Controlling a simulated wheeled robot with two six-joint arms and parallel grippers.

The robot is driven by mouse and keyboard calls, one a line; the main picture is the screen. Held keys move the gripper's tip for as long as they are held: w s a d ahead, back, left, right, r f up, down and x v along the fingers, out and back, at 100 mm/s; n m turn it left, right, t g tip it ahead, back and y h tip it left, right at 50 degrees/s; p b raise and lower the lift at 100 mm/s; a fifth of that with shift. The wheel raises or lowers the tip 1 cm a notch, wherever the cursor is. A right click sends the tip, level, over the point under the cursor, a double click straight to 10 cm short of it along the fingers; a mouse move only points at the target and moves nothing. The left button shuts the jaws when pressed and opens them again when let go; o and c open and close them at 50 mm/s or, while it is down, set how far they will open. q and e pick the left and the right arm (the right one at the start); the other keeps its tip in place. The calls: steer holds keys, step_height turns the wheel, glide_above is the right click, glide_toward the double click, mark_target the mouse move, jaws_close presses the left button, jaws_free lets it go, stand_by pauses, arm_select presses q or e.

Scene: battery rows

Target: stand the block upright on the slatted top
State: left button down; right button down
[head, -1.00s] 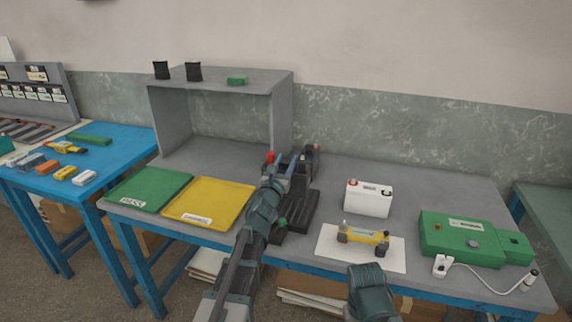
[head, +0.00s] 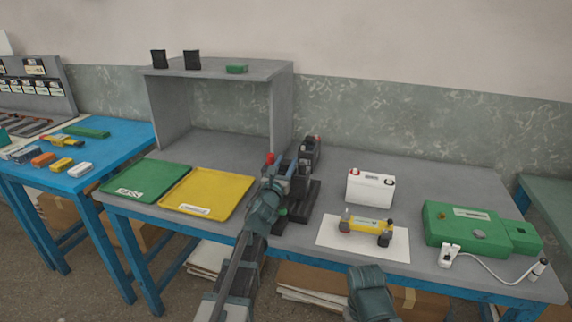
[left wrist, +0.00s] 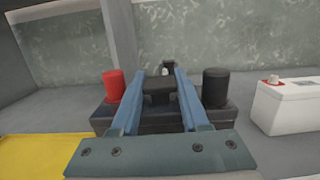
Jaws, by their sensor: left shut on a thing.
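A dark block with a red post on its left and a black post on its right lies across the left wrist view (left wrist: 125,120). My left gripper (left wrist: 160,90) is shut on a dark part in the block's middle, between the posts. In the head view my left gripper (head: 285,175) is over the table's middle, and its arm hides much of the block. A low black stand with a ridged top (head: 308,203) sits beside and under it. I cannot tell whether the block touches the stand. My right gripper is out of view; only part of that arm shows at the bottom.
A yellow tray (head: 240,205) and green tray (head: 122,192) lie left. A grey shelf (head: 215,68) stands behind. A white battery (head: 370,190), a yellow piece on a white sheet (head: 335,238) and a green case (head: 450,232) are right.

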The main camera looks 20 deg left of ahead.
arm_select(q)
steer(key=shift+f, duration=0.1)
steer(key=shift+c, duration=2)
jaws_free()
steer(key=s+f+b, duration=0.1)
steer(key=s+b, duration=0.1)
steer(key=s, duration=1)
steer(key=shift+a+f, duration=0.2)
steer(key=shift+f, duration=0.05)
